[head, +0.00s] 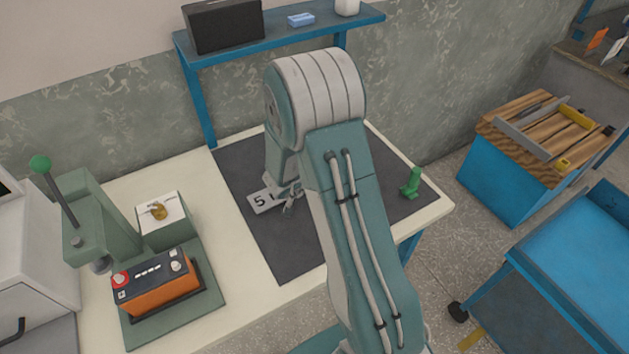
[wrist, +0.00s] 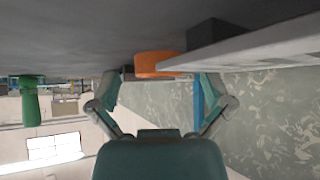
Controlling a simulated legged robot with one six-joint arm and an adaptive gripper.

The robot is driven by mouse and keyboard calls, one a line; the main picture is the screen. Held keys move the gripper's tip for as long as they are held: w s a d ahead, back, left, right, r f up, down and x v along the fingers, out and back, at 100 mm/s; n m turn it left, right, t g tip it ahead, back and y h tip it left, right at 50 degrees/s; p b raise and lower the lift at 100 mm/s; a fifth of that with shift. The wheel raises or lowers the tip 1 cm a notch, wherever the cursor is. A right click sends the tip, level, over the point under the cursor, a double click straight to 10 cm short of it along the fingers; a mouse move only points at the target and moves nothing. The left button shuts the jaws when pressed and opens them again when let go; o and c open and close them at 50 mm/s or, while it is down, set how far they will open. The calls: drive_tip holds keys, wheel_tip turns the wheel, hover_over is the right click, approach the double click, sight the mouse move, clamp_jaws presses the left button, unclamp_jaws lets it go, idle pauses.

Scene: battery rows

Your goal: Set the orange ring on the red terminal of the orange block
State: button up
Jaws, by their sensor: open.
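The orange block (head: 160,290) has a dark top and sits on a green base at the left in the head view. Its red terminal (head: 120,280) is at the left end of that top, with nothing seen on it. The orange ring (wrist: 155,64) rests on the dark mat in the wrist view, which shows the scene upside down. My gripper (wrist: 160,88) is open, its fingers to either side of the ring's direction; the ring appears just beyond the fingertips, not held. In the head view my arm hides the ring and most of the gripper.
A green piece (head: 411,183) stands at the mat's right. A green lever press (head: 95,215) rises behind the block. A blue shelf (head: 280,42) is at the back.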

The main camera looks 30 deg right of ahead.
drive_tip(key=c, duration=1)
drive_tip(key=shift+o, duration=0.2)
drive_tip(key=shift+r, duration=0.15)
drive_tip(key=shift+r, duration=0.3)
wheel_tip(320, 180, up, 2)
drive_tip(key=shift+r, duration=0.15)
drive_tip(key=s+a+r, duration=0.3)
drive_tip(key=s+r, duration=0.7)
drive_tip(key=s, duration=0.3)
drive_tip(key=shift+s+a, duration=0.2)
drive_tip(key=shift+s, duration=0.15)
